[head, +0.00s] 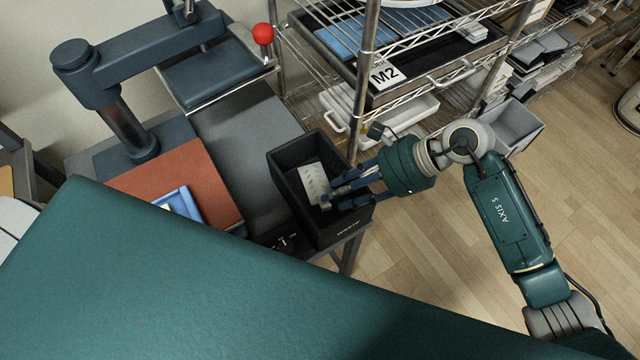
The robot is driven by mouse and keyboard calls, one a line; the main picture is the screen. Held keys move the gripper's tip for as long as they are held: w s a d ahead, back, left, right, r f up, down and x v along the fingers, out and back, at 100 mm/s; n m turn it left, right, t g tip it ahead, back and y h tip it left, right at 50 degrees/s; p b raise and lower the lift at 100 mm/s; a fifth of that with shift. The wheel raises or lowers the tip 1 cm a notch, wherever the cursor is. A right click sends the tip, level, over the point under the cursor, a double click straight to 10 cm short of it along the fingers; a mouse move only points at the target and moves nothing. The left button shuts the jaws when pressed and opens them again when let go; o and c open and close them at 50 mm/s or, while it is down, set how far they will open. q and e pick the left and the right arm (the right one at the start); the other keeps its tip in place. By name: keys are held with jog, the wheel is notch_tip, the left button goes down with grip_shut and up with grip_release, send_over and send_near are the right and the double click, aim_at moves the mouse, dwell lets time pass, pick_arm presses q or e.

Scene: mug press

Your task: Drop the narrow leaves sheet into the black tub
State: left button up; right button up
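The narrow leaves sheet (313,180) is a small pale strip with a faint pattern. It shows inside the black tub (290,202), near its middle. I cannot tell whether it lies flat on the tub's floor. My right gripper (332,198) reaches into the tub from the right. Its fingers look apart, with the tips beside and partly over the sheet's right edge. Their contact with the sheet is unclear. My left gripper is out of view.
A press with a red-knobbed lever (263,33) stands left of the tub, with a blue block (181,203) on its red-brown plate (160,178). A grey bin (513,128) stands on the floor.

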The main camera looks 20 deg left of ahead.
jog(key=v, duration=1)
